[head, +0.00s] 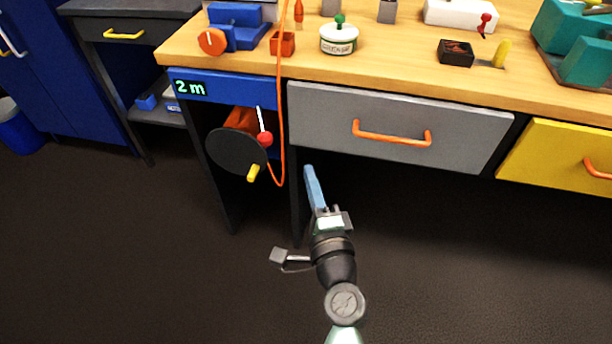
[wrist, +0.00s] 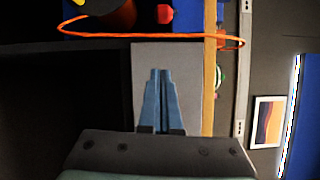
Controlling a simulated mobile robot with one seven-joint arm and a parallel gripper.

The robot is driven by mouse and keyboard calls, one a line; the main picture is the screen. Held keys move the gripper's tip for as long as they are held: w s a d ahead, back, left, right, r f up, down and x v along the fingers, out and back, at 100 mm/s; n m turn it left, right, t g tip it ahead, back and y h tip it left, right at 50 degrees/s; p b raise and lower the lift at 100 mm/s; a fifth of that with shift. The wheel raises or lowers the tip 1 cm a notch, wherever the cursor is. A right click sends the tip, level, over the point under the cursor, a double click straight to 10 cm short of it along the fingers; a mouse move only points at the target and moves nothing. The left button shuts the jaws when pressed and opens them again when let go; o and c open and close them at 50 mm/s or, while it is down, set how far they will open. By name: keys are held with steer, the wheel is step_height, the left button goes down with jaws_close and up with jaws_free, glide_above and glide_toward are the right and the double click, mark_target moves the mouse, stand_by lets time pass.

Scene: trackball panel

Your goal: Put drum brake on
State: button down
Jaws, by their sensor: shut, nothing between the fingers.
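The cable drum (head: 235,150) hangs under the left end of the workbench, with a dark round flange and a yellow crank handle (head: 253,172). The red knob also shows at the top of the wrist view (wrist: 165,14). My gripper (head: 309,170) has blue fingers that are shut and empty. It is below and to the right of the knob, apart from it. In the wrist view the fingertips (wrist: 160,73) point toward the grey drawer front.
An orange cable (head: 281,110) hangs from above in a loop beside the drum. A blue panel (head: 230,88) reads "2 m". A grey drawer (head: 400,125) with an orange handle is to the right. The floor in front is clear.

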mark_target(262, 125)
steer(key=w+a, duration=0.5)
steer(key=w, duration=0.3)
steer(key=shift+r, duration=0.3)
steer(key=shift+h+p, duration=0.3)
steer(key=shift+p, duration=0.4)
steer(key=shift+a+m+h+p, duration=0.2)
steer(key=shift+m+h+p, duration=0.5)
steer(key=shift+h+p, duration=0.1)
steer(key=shift+s+a+m+h+p, duration=0.2)
steer(key=shift+a+m+h+p, duration=0.35)
steer(key=shift+h+p, duration=0.55)
